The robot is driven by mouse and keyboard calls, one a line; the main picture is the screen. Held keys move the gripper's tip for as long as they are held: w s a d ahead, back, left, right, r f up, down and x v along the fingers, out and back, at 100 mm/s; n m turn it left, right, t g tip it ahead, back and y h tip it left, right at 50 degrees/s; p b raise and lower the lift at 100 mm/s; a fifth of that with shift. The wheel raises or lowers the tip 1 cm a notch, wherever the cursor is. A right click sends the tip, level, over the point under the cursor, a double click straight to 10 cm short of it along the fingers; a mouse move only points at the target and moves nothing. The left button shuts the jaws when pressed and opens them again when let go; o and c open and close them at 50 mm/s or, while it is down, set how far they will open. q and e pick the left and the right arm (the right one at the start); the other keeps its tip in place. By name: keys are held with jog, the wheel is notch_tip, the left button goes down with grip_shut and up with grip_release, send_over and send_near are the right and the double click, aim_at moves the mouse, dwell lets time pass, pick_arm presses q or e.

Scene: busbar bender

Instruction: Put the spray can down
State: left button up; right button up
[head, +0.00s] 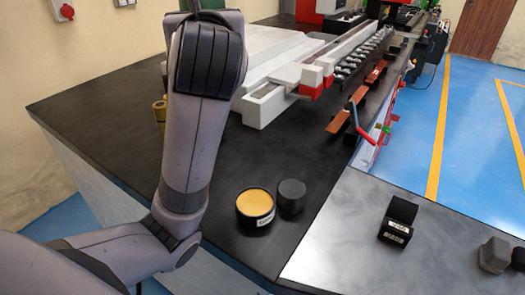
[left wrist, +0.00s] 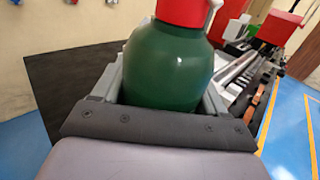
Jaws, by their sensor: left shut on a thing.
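The spray can (left wrist: 168,70) is green with a red top (left wrist: 188,12), which is cut off by the upper edge of the left wrist view. My left gripper (left wrist: 165,88) is shut around the can's body, with a grey finger on each side. The can's lower end is hidden behind the gripper's dark front plate. In the head view my left arm rises from the lower left over the black bench top (head: 100,90). There the arm hides the gripper and the can. My right gripper is in neither view.
An open black tin with yellow contents (head: 255,203) and a dark round lid (head: 291,196) stand on the bench. A brass-coloured object (head: 159,112) is partly behind my arm. The white-and-red machine (head: 275,90) fills the back. The bench's left part is clear. A labelled black block (head: 397,218) is at right.

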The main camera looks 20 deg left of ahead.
pick_arm(q)
notch_tip(320, 180, down, 20)
jog(key=b, duration=0.2)
jog(key=shift+b, duration=0.3)
dwell(0.3)
jog(key=o, duration=1.3)
jog(key=shift+f, duration=0.1)
